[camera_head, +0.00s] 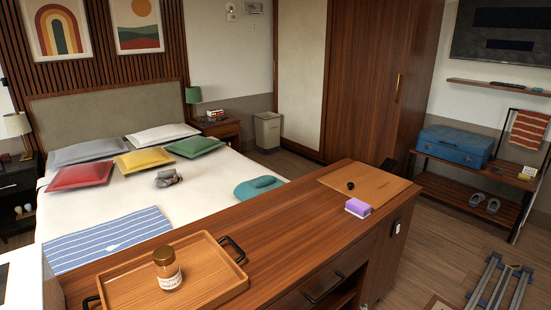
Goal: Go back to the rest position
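My gripper does not show in this view, so I cannot see its fingers or whether it holds anything. The wooden counter (285,226) runs across the front of the view. A tray with dark handles (120,291) rests on its near left part. A jar with a brown lid and a pale label (168,270) stands upright in the tray.
A purple and white sponge (357,208) lies near a thin board (385,183) bearing a small dark round item (350,186). The counter's middle is clear. A bed (215,179) stands behind. A blue-grey folding frame (500,284) is at lower right.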

